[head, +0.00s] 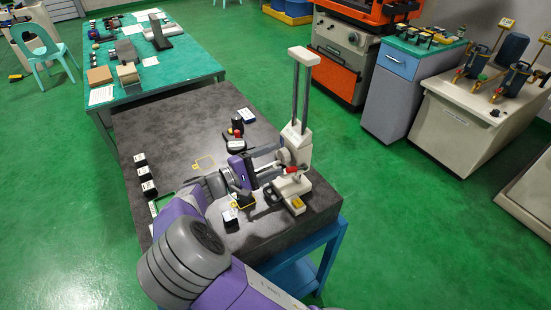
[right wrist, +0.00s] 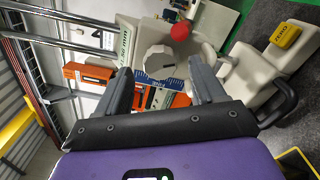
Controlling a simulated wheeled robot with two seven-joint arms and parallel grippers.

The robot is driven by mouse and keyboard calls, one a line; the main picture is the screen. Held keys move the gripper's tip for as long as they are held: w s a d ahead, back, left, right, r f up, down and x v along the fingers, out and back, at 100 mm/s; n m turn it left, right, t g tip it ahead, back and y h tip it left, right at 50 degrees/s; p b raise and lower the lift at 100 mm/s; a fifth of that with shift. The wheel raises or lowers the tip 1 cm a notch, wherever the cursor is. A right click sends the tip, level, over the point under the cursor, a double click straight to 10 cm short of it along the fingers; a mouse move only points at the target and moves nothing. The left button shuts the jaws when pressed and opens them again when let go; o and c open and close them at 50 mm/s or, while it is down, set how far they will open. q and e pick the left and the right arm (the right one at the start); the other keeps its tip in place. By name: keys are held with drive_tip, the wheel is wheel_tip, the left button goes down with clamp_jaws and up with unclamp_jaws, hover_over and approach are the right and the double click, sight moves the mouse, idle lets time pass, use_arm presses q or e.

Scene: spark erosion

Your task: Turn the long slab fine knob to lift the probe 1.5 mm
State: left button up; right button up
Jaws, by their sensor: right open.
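The pale measuring stand (head: 297,135) with two upright columns stands on the dark stone slab (head: 190,130). A white faceted knob (right wrist: 159,62) shows in the right wrist view, with a blue graduated scale (right wrist: 160,84) just below it. My right gripper (head: 277,158) is open, its fingers pointing at the stand. In the right wrist view its two grey fingers (right wrist: 161,75) lie to either side of the knob, with gaps visible. I cannot tell the remaining depth between fingertips and knob. The probe tip is not clearly visible. My left gripper is out of view.
The stand's base carries a red ball knob (right wrist: 181,31) and a yellow button (right wrist: 285,35) close by. A green bench (head: 120,45) stands behind; open green floor (head: 430,230) lies right.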

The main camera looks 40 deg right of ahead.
drive_tip(key=shift+d+f, duration=0.1)
drive_tip(key=shift+d, duration=0.95)
drive_tip(key=shift+c, duration=0.3)
drive_tip(key=c, duration=1)
drive_tip(key=shift+r+n+p, duration=0.25)
drive_tip(key=shift+n+p, duration=0.15)
drive_tip(key=shift+p, duration=0.45)
drive_tip(key=shift+f+n+p, duration=0.1)
drive_tip(key=shift+n+p, duration=0.2)
drive_tip(key=shift+p, duration=0.15)
drive_tip(key=shift+f, duration=0.1)
